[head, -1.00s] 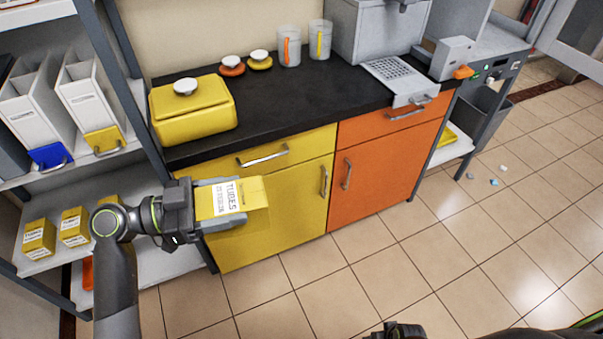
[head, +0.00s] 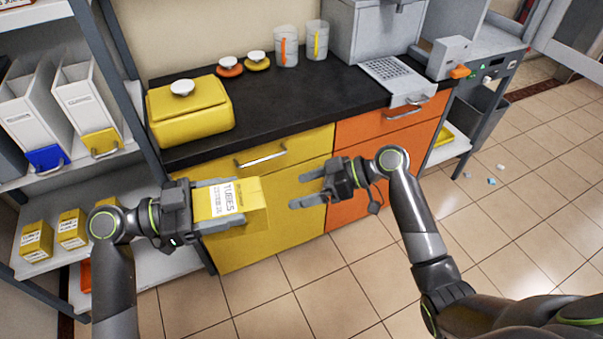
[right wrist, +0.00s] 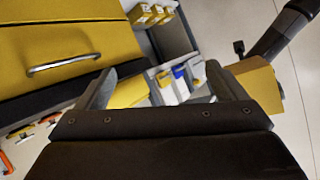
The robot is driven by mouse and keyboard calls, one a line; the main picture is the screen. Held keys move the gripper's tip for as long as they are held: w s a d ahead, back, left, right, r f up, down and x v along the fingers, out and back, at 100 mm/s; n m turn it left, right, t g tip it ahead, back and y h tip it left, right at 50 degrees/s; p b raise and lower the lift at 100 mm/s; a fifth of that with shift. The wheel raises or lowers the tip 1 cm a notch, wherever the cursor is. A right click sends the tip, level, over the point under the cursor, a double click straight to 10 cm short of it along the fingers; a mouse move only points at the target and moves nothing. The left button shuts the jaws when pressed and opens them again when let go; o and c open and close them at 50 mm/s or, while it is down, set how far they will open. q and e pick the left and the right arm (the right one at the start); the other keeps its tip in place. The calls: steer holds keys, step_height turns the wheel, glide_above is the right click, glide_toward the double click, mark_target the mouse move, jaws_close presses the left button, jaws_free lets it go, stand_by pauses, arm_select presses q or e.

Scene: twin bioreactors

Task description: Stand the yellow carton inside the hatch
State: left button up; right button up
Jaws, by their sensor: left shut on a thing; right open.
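The yellow carton (head: 222,199), with a white "TUBES" label, is clamped in my left gripper (head: 248,203) in front of the yellow cabinet, held clear of the floor. Part of it is hidden by the fingers. My right gripper (head: 303,189) is open and empty, a short gap to the right of the carton, its fingers pointing left towards it. In the right wrist view the open fingers of my right gripper (right wrist: 160,76) have nothing between them, and a yellow carton (right wrist: 258,85) shows at the right. I cannot make out a hatch for certain.
Several more yellow cartons (head: 37,240) stand on the lower left shelf (head: 40,262). The black counter (head: 290,90) carries a yellow box (head: 190,112), mugs and a grey appliance (head: 375,32). The orange cabinet (head: 355,215) is behind my right arm.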

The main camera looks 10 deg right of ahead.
mark_target(243, 207)
steer(key=s+a+r+n+g+y, duration=0.1)
steer(key=s+r+n+g, duration=0.1)
steer(key=s+r+n, duration=0.3)
steer(key=s+a+r+n+g, duration=0.1)
steer(key=a+r+n+g, duration=0.15)
steer(key=r, duration=0.45)
steer(key=shift+n, duration=0.25)
steer(key=x, duration=1.1)
steer(key=shift+s+f, duration=0.15)
steer(key=shift+f, duration=0.15)
steer(key=c, duration=1.1)
arm_select(q)
steer(key=o, duration=1.2)
steer(key=shift+c, duration=0.2)
arm_select(e)
steer(key=shift+c, duration=0.8)
